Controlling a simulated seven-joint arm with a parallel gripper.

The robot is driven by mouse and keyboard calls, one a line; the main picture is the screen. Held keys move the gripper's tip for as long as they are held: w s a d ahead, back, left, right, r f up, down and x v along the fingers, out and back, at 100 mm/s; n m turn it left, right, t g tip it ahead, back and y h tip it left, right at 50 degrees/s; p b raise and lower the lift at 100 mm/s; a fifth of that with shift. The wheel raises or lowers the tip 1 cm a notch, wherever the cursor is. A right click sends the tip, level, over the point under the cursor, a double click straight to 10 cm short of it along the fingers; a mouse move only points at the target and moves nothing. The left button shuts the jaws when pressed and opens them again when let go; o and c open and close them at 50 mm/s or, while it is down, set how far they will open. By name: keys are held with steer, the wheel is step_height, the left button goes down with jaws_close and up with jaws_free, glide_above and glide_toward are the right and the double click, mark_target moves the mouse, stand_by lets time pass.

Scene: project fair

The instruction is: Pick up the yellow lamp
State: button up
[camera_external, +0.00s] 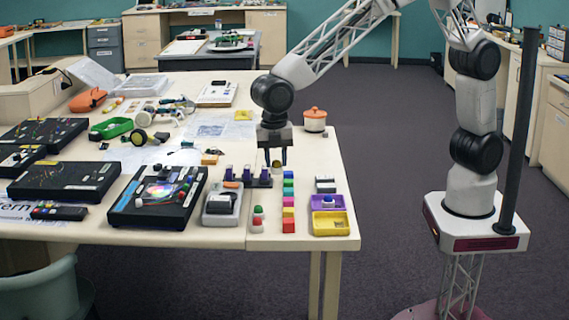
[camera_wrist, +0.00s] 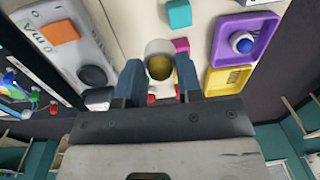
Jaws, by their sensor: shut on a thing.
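The yellow lamp (camera_wrist: 160,67) is a small round yellow body with a pale, clear-looking dome. It sits between the two fingers of my gripper (camera_wrist: 159,80) in the wrist view. My gripper is shut on it, one finger on each side. In the external view, my gripper (camera_external: 276,160) points down over the right part of the table, and the lamp (camera_external: 277,167) shows small and yellowish between the fingertips. The fingers hide its sides, and its lower part is hard to see. I cannot tell whether it touches the table.
Several colored blocks (camera_external: 288,200) stand in a row just in front. A purple tray (camera_external: 315,201) and a yellow tray (camera_external: 318,229) lie to the right, near the table edge. An orange-lidded pot (camera_external: 315,121) stands behind. A grey device (camera_external: 220,219) and black boards (camera_external: 125,218) are left.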

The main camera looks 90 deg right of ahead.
steer(key=shift+s+d, duration=0.35)
steer(key=shift+s, duration=0.4)
steer(key=shift+s, duration=0.1)
steer(key=s+a+f+n, duration=0.1)
steer(key=s+a+n, duration=0.1)
steer(key=s, duration=1)
steer(key=s+a+f+n+y, duration=0.1)
steer(key=s+a+n, duration=0.1)
steer(key=s, duration=1)
steer(key=shift+a+f, duration=0.3)
steer(key=shift+a, duration=0.55)
glide_above(330, 226)
steer(key=shift+f, duration=0.75)
steer(key=shift+f, duration=1.75)
